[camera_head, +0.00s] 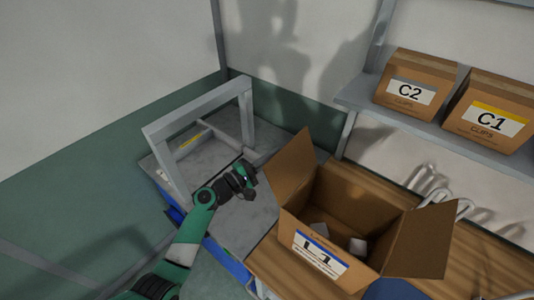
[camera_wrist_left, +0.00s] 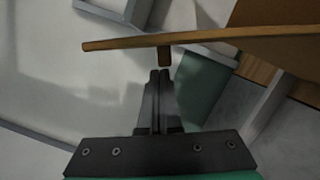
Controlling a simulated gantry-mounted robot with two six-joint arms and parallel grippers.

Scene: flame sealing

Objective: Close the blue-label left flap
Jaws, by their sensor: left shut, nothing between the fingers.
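The open cardboard box with the blue-striped label (camera_head: 320,255) stands on the wooden surface in the head view. Its left flap (camera_head: 291,168) stands up and leans outward to the left. Its right flap (camera_head: 424,240) is also open. My left gripper (camera_head: 250,172) is shut and empty, just to the left of the left flap. In the left wrist view the shut fingers (camera_wrist_left: 159,78) point at a brown cardboard panel (camera_wrist_left: 200,38), seen nearly edge-on, that looks like the flap. Whether they touch it I cannot tell. My right gripper is not in view.
A grey metal frame (camera_head: 158,132) stands on a grey platform to the left of the box. Boxes C2 (camera_head: 408,95) and C1 (camera_head: 490,120) sit on a shelf at the back right. Small pale items (camera_head: 357,246) lie inside the open box.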

